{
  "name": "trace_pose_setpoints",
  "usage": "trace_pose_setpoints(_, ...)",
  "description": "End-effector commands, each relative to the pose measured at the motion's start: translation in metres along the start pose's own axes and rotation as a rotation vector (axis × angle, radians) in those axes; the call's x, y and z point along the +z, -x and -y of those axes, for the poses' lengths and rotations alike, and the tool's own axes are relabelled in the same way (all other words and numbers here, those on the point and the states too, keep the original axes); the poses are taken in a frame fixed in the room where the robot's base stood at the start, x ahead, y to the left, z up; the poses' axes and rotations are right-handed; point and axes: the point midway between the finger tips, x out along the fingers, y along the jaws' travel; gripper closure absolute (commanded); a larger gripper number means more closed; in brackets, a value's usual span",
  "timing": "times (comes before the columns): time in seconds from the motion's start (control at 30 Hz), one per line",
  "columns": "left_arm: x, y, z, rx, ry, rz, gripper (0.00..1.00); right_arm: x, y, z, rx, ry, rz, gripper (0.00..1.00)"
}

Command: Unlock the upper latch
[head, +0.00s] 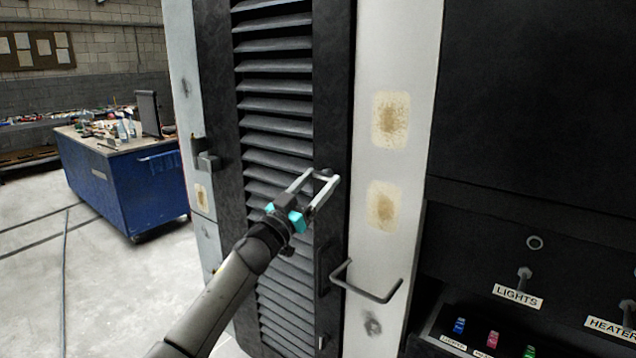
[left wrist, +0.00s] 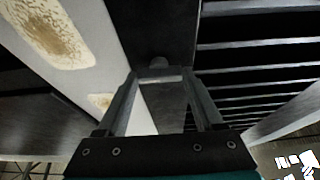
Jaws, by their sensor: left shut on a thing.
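The upper latch shows as a small grey piece (left wrist: 158,63) on the dark frame of the louvred door (head: 333,80). My left gripper (head: 325,177) is at the door's right side, level with the middle of the slats. Its two long fingers reach to the latch and are shut on it, with a clear gap between the fingers behind the tips. In the left wrist view the fingertips (left wrist: 161,77) sit on either side of the latch. Most of the latch is hidden by the fingertips in the head view. My right gripper is not in view.
A bent grey handle (head: 367,290) sticks out below right of the gripper. A dark block fitting (head: 206,161) is on the door's left edge. A switch panel (head: 500,300) stands at right. A blue workbench (head: 125,180) stands at left, with open floor before it.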

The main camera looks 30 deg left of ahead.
Motion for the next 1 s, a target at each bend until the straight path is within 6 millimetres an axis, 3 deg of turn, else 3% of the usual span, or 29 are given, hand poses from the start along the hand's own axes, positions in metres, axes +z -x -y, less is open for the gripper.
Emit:
trace_pose_setpoints(0.27,-0.0001,-0.0001,0.0017,0.054,-0.132,0.001,0.87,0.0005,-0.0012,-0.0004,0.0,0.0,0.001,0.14)
trace_pose_setpoints(1.0,-0.0033,-0.0013,0.006,0.319,-0.773,0.002,0.87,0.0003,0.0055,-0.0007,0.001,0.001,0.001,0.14)
